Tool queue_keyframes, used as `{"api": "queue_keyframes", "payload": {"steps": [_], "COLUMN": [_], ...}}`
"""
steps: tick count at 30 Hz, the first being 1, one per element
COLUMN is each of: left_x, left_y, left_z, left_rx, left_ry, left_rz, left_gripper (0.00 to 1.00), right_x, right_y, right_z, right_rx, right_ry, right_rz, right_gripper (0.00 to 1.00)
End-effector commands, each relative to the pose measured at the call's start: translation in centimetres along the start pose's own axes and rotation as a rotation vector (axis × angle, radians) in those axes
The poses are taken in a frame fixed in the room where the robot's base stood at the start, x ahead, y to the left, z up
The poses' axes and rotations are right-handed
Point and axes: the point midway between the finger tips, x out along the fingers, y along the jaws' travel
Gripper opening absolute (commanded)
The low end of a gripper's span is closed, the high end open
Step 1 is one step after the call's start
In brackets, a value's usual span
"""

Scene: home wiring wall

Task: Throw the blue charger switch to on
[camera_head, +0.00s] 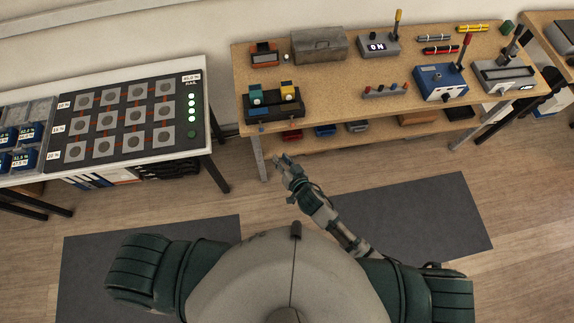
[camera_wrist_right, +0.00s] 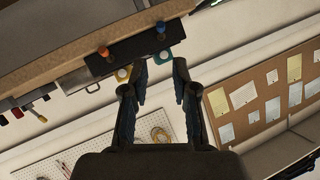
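The blue charger box (camera_head: 441,84) stands on the right part of the wooden workbench, with a small pale panel on its front. Its switch lever (camera_head: 464,52) has a red tip and stands up from the box, tilted slightly right. My right gripper (camera_head: 287,161) is in front of the bench's left part, well left of the charger and apart from it. In the right wrist view the right gripper (camera_wrist_right: 160,68) has its two fingers spread with nothing between them. My left gripper is not in view.
A grey box reading ON with a yellow-tipped lever (camera_head: 379,43) and a grey box with a black-tipped lever (camera_head: 503,75) flank the charger. A black holder with teal and yellow blocks (camera_head: 273,108) stands nearest my gripper. A table (camera_head: 205,75) with a black panel is left.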

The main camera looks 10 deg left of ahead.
Motion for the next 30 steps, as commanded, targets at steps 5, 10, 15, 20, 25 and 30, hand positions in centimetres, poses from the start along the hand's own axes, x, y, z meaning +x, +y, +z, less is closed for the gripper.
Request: {"api": "queue_keyframes", "payload": {"steps": [5,10,15,20,25,30], "left_x": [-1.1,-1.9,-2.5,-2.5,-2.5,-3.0], "left_y": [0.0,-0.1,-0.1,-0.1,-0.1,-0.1], "left_z": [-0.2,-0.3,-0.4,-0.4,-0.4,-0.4], "left_rx": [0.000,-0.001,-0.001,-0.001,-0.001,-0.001], "left_ry": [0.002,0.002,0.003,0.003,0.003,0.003], "left_rz": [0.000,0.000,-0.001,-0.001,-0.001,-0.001], "left_gripper": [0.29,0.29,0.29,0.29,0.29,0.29], "right_x": [-1.5,-2.8,-3.9,-4.1,-4.1,-4.1], "right_y": [0.0,-0.1,0.0,0.1,0.1,-0.1], "right_z": [-0.1,-0.1,0.0,0.1,0.1,0.0], "right_rx": [0.001,0.001,0.000,-0.001,-0.001,0.002], "right_ry": [-0.001,-0.001,-0.001,0.000,0.000,0.000], "right_rz": [0.001,0.000,0.001,0.001,0.000,0.000], "right_gripper": [0.28,0.28,0.28,0.28,0.28,0.28]}}
